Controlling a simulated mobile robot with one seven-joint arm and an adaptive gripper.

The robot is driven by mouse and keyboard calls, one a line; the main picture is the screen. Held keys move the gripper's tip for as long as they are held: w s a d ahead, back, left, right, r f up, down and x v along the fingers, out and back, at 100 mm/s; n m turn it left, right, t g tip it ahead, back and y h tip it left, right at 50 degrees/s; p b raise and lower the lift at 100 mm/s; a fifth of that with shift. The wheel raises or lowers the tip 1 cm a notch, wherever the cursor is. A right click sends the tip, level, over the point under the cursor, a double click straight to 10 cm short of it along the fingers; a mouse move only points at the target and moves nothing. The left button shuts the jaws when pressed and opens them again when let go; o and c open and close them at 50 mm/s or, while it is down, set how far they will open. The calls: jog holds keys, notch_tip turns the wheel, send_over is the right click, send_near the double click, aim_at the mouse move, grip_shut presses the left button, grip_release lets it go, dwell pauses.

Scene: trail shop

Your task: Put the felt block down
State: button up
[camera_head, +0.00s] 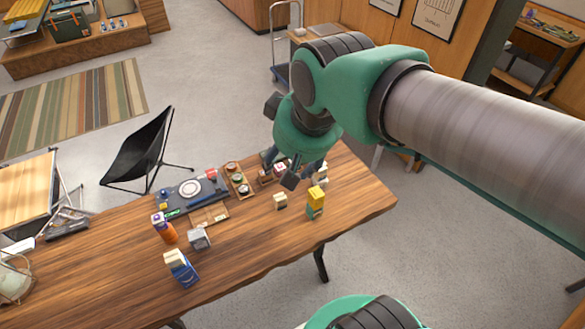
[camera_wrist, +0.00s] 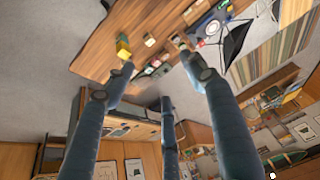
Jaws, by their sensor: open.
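My gripper (camera_head: 295,170) is over the far right part of the wooden table (camera_head: 340,210), its dark fingers spread and holding nothing that I can see. The wrist view shows its three blue fingers apart (camera_wrist: 160,76). I cannot tell for sure which thing is the felt block. A yellow block on a teal one (camera_head: 316,201) stands right of the fingers; it also shows in the wrist view (camera_wrist: 124,49). A small cream block (camera_head: 280,202) stands on the bare wood in front of the fingers. Small items (camera_head: 281,169) among the fingers are partly hidden.
A wooden tray with round tins (camera_head: 237,182) and a dark mat (camera_head: 182,199) lie left of the gripper. An orange bottle (camera_head: 165,228), a grey box (camera_head: 199,238) and a blue and white carton (camera_head: 181,268) stand further left. The table's front right is clear.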

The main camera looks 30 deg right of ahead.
jog(key=shift+t, duration=0.3)
jog(key=s, duration=0.5)
jog(key=shift+s+a+f, duration=0.15)
jog(key=shift+a+f, duration=0.05)
jog(key=shift+f, duration=0.1)
jog(key=shift+f+b, duration=1.85)
